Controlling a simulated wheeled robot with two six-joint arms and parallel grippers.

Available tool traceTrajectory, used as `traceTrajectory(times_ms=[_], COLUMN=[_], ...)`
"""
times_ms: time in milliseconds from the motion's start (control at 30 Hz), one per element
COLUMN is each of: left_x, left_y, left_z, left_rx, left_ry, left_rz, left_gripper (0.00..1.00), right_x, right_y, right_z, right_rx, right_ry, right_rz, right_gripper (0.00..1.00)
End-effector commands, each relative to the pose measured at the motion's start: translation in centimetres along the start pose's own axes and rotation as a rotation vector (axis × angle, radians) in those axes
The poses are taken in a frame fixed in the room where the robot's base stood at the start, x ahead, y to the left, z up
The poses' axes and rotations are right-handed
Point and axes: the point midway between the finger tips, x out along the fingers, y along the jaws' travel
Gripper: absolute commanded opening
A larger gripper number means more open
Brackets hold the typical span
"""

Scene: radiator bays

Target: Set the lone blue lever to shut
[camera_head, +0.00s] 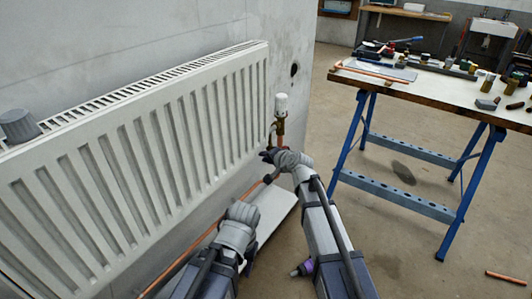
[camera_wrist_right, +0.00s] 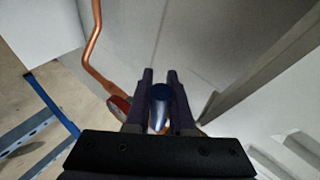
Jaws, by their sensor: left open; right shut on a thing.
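The blue lever (camera_wrist_right: 160,96) shows in the right wrist view, between the two dark fingers of my right gripper (camera_wrist_right: 160,84). My right gripper is shut on it. In the head view my right gripper (camera_head: 268,155) is at the pipework by the radiator's right end, below the white valve head, and it hides the lever there. My left gripper (camera_head: 243,208) is lower, in front of the radiator and apart from the lever. It is open, though its fingers are hard to make out.
A white radiator (camera_head: 150,150) fills the left, with a white valve head (camera_head: 281,104) at its right end. A red round part (camera_wrist_right: 118,107) and copper pipe (camera_wrist_right: 94,50) are close to the lever. A workbench (camera_head: 430,83) with tools stands right; open floor lies between.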

Motion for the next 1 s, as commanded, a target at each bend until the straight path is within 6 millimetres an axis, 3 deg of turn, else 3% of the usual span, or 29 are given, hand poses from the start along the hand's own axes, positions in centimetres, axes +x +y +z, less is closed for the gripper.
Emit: traceTrajectory(times_ms=[300, 933, 967, 1000], left_x=[-1.8, -2.1, -2.1, -2.1], left_y=[-0.2, -0.2, -0.2, -0.2], left_z=[0.1, 0.1, 0.1, 0.1], left_rx=[0.0, 0.0, 0.0, 0.0], left_ry=[0.0, 0.0, 0.0, 0.0], left_rz=[0.0, 0.0, 0.0, 0.0], left_gripper=[0.5, 0.5, 0.5, 0.5], right_x=[-0.4, -0.5, -0.5, -0.5], right_y=[-0.6, -0.6, -0.6, -0.6], right_z=[0.0, 0.1, 0.1, 0.1], right_rx=[0.121, 0.159, 0.159, 0.159], right_ry=[-0.085, -0.112, -0.112, -0.111], right_rz=[0.036, 0.046, 0.046, 0.046], right_gripper=[0.0, 0.0, 0.24, 0.28])
